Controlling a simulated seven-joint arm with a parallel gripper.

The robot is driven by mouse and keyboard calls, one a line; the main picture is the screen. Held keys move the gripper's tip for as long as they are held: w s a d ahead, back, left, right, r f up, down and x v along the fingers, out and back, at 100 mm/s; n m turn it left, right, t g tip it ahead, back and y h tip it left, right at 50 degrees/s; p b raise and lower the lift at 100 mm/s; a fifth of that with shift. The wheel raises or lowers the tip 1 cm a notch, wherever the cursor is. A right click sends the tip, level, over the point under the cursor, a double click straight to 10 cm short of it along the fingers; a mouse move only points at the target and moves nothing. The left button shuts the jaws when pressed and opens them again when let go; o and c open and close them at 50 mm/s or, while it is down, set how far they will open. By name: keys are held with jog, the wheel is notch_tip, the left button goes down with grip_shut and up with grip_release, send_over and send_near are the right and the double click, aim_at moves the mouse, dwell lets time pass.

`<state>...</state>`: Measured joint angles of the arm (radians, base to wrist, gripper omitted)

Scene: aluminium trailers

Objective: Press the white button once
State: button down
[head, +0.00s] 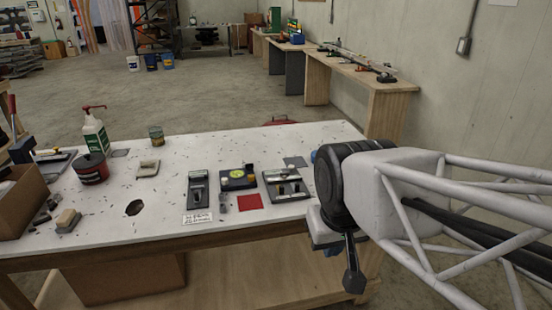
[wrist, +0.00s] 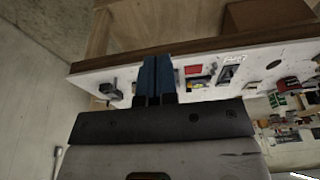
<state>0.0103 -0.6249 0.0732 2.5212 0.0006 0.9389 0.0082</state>
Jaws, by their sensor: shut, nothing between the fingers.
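No part is clearly readable as a white button at this size. A small beige-white box (head: 148,168) with a raised top sits on the white table, left of the middle; a pale shape in the wrist view (wrist: 250,87) may be the same box. Several devices stand to its right: a grey-black one (head: 198,190), a black box with a yellow disc (head: 238,179) and a grey panel with a dark lever (head: 286,186). My gripper (wrist: 155,72) shows blue fingers held together, empty, near the table's edge in the wrist view. In the head view my wrist mostly hides them.
The white table (head: 120,230) also holds a red square (head: 250,202), a label card (head: 197,218), a dark red tub (head: 91,168), a pump bottle (head: 95,133) and a tin (head: 156,136). A cardboard box (head: 22,200) stands at the left edge.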

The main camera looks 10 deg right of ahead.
jog(key=w+r+y, duration=0.3)
jog(key=w, duration=1.6)
jog(key=m+t+y, duration=0.2)
jog(key=t, duration=0.3)
send_over(292, 166)
notch_tip(292, 166, down, 15)
jog(key=shift+w+d+r, duration=0.15)
jog(key=shift+r, duration=0.05)
jog(key=shift+f, duration=0.1)
jog(key=shift+f, duration=4.25)
jog(key=shift+f, duration=0.6)
